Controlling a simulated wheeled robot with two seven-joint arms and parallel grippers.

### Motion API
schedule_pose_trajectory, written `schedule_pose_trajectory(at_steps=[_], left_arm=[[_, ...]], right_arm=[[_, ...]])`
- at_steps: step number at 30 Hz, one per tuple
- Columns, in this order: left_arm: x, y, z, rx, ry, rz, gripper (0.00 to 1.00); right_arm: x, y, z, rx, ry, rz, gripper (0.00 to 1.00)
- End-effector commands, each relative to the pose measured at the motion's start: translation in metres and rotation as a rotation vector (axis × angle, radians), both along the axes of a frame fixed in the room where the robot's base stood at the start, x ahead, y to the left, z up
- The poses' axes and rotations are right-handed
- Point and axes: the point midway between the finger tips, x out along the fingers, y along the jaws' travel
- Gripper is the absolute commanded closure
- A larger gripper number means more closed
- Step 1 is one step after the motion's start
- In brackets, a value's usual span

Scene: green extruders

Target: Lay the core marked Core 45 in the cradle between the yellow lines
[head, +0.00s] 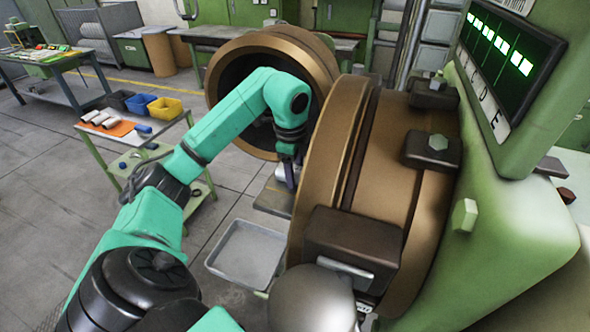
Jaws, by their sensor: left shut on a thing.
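My left gripper (288,164) reaches down into the gap between the two big bronze rings. It is shut on a small grey-purple piece, probably a core (291,177), mostly hidden by the gripper and the ring edge; no marking on it can be read. Below it is a brown block or plate (273,199), partly hidden behind the near ring. I cannot make out the cradle or the yellow lines there. Several white cores (101,119) lie on an orange mat on the small green table at left. My right gripper is not in view.
The near bronze ring (325,165) and green machine body (500,200) stand close on the right. The far ring (285,55) stands open behind. A grey tray (248,252) lies low below. Yellow (165,107) and blue (140,103) bins are at the small table.

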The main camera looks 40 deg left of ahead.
Motion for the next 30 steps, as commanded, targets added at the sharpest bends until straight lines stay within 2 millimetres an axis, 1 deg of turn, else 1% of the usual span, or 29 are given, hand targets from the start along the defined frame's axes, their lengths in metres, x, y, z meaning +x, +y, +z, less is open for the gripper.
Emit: schedule_pose_trajectory(at_steps=[3, 4, 5, 6, 14, 16, 17, 20, 21, 24, 28, 29, 30], left_arm=[[0.0, 0.0, -0.003, 0.0, -0.001, 0.0, 1.0], [0.0, 0.0, -0.004, 0.0, 0.001, 0.0, 0.36], [0.0, 0.0, -0.003, 0.0, 0.001, 0.0, 0.25], [0.0, 0.0, -0.003, 0.0, 0.001, 0.0, 0.1], [0.0, 0.0, -0.002, 0.0, 0.001, -0.001, 0.1], [0.0, 0.0, 0.002, -0.001, 0.001, 0.0, 0.1], [0.0, 0.0, 0.003, -0.002, -0.002, 0.0, 0.1], [-0.001, -0.001, 0.015, -0.001, -0.004, 0.0, 0.1], [-0.002, -0.001, 0.022, 0.0, -0.006, -0.001, 0.1], [-0.007, -0.001, 0.054, 0.003, -0.006, 0.001, 0.1], [-0.012, -0.003, 0.096, 0.003, -0.006, 0.002, 0.1], [-0.014, -0.004, 0.103, 0.003, -0.005, 0.002, 0.1], [-0.015, -0.004, 0.106, 0.002, -0.004, 0.001, 0.1]], right_arm=[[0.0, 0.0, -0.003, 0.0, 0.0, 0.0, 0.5], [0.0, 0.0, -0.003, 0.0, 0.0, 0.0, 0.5], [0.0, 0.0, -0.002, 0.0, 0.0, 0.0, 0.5], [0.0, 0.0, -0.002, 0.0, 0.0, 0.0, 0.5], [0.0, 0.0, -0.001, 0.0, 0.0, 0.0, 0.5], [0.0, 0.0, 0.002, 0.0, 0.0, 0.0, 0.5], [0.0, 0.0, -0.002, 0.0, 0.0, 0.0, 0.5], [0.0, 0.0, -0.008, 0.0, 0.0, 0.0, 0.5], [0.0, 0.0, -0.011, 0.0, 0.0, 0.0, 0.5], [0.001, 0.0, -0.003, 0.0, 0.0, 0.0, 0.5], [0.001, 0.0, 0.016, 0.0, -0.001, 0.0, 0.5], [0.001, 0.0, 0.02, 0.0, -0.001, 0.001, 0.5], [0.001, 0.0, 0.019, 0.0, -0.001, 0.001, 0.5]])
